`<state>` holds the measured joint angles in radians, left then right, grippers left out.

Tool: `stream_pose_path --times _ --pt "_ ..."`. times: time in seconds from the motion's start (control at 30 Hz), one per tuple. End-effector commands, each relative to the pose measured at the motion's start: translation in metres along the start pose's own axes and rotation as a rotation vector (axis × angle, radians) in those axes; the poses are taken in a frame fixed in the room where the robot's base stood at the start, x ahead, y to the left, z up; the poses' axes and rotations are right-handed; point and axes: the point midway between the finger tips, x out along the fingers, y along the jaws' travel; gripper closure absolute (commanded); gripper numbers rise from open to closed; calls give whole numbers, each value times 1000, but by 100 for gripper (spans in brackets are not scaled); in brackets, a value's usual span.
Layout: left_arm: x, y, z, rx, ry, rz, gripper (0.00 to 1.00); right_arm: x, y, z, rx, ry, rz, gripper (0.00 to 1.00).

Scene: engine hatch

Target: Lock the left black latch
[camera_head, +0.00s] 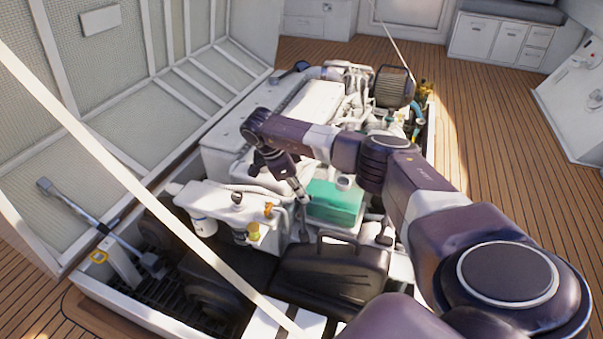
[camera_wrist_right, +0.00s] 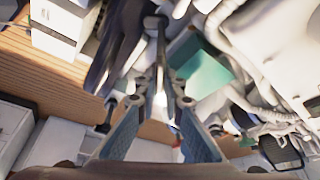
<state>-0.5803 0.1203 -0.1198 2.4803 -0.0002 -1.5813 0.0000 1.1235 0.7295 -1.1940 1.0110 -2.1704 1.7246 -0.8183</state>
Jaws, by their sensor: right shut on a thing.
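My right gripper (camera_head: 302,199) reaches down into the engine bay, just left of a teal box. Its two blue-grey fingers show in the right wrist view (camera_wrist_right: 161,82) and close in on a thin dark rod-like part (camera_wrist_right: 158,45). This part may be the left black latch, but I cannot tell for certain; its lower end is hidden between the fingers. My left gripper is not in view.
The teal box (camera_head: 336,204) sits close to the right of my gripper, with a black case (camera_head: 332,268) in front. The white engine (camera_head: 229,130) lies behind. A raised hatch panel (camera_head: 132,128) stands at the left, and a white strut (camera_head: 150,190) crosses the foreground. Wooden floor (camera_head: 505,125) is clear at the right.

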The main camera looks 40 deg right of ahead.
Motion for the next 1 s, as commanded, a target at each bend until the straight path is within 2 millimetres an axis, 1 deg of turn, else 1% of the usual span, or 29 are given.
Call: stream_pose_path --times 0.3,0.5,0.67,0.7,0.8,1.0 --pt "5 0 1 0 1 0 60 0 -3 0 269 0 109 100" --pt "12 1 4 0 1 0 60 1 -4 0 402 -1 163 100" --pt "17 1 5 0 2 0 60 1 -4 -1 474 -1 195 100" --pt "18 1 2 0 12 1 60 1 -4 -1 488 -1 200 100" --pt "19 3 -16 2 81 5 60 0 -4 -1 515 0 211 100" --pt "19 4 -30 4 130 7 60 0 -4 -1 541 0 222 100"
